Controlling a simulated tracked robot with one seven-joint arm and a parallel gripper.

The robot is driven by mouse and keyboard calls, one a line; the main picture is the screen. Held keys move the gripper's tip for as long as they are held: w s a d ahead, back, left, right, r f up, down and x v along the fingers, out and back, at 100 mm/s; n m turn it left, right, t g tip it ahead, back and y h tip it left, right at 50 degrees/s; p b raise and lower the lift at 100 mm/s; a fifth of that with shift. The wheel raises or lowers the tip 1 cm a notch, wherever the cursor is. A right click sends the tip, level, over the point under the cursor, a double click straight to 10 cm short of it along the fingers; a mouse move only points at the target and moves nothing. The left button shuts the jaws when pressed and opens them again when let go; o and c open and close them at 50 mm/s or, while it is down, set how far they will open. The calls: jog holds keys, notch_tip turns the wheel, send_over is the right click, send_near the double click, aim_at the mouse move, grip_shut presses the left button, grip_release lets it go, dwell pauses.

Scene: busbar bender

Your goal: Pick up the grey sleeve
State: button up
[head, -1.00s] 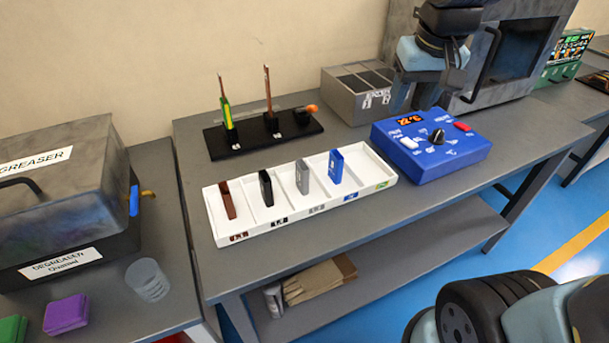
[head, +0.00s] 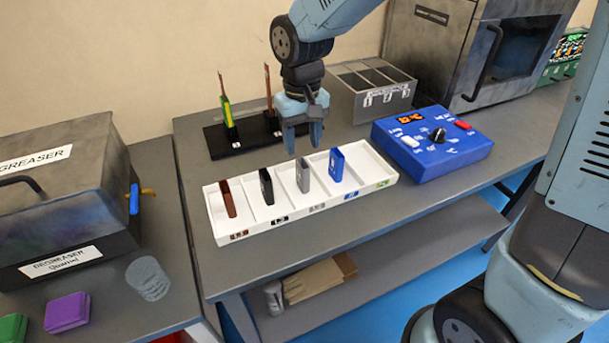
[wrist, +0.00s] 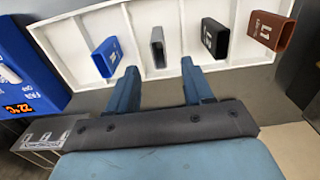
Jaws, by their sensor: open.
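The grey sleeve (head: 303,175) stands upright in the middle compartment of the white divided tray (head: 268,228). In the wrist view the grey sleeve (wrist: 158,47) stands beyond the fingertips, between the two fingers' lines. My gripper (head: 304,148) is open and empty, pointing down above the tray, just over and behind the grey sleeve, apart from it. In the wrist view my gripper (wrist: 160,75) shows both fingers spread. A blue sleeve (head: 336,166) stands to the right of the grey one; a black sleeve (head: 266,187) and a brown sleeve (head: 227,199) stand to the left.
A blue control box (head: 432,143) sits right of the tray. A black stand (head: 222,145) with upright bars is behind it, and a grey divided bin (head: 379,103) is at the back. A degreaser tank (head: 60,200) stands at left. The bench strip before the tray is clear.

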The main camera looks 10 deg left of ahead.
aim_at(303, 160)
notch_tip(303, 160, down, 6)
jog(key=shift+w+f, duration=0.2)
jog(key=shift+f, duration=1.05)
jog(key=shift+w+f, duration=0.2)
jog(key=shift+f, duration=1.05)
grip_shut()
jog(key=shift+r, duration=0.1)
